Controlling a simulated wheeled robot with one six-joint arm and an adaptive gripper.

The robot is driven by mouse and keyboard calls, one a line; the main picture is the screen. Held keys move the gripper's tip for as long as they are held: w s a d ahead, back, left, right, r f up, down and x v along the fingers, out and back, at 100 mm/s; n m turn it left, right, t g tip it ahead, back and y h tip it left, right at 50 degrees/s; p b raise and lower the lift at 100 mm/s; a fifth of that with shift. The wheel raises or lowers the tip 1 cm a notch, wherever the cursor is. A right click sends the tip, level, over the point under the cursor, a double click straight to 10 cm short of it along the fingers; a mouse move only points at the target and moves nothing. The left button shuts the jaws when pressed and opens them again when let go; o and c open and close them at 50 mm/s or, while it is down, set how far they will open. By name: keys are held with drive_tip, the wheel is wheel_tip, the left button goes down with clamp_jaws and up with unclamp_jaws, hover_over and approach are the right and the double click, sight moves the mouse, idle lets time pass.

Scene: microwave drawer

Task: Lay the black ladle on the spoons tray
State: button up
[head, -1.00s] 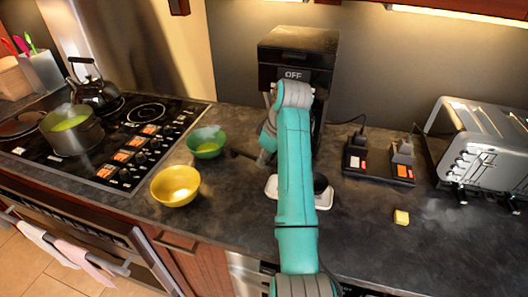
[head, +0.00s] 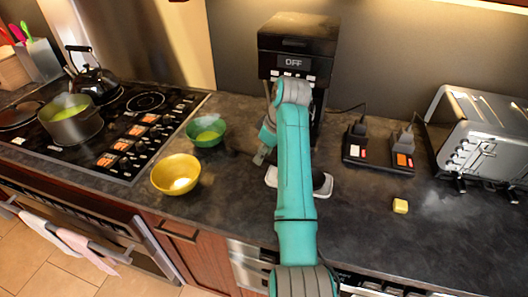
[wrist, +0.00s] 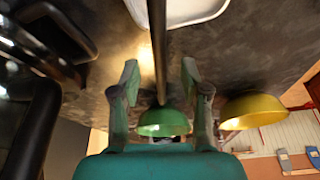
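The white spoons tray (head: 270,178) lies on the counter below the coffee machine, mostly hidden behind my arm. Its edge also shows at the top of the wrist view (wrist: 195,12). The black ladle's long dark handle (wrist: 157,45) runs down from the top edge in the wrist view, between my fingers. I cannot make out the ladle in the head view; my arm covers that area. My gripper (wrist: 158,80) is open, with a gap on each side of the handle. In the head view my gripper (head: 264,153) is just left of the tray, partly hidden.
A green bowl (head: 206,131) and a yellow bowl (head: 176,174) stand left of my gripper. The coffee machine (head: 297,45) is behind.

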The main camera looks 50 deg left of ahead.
drive_tip(key=shift+o, duration=0.3)
drive_tip(key=o, duration=0.5)
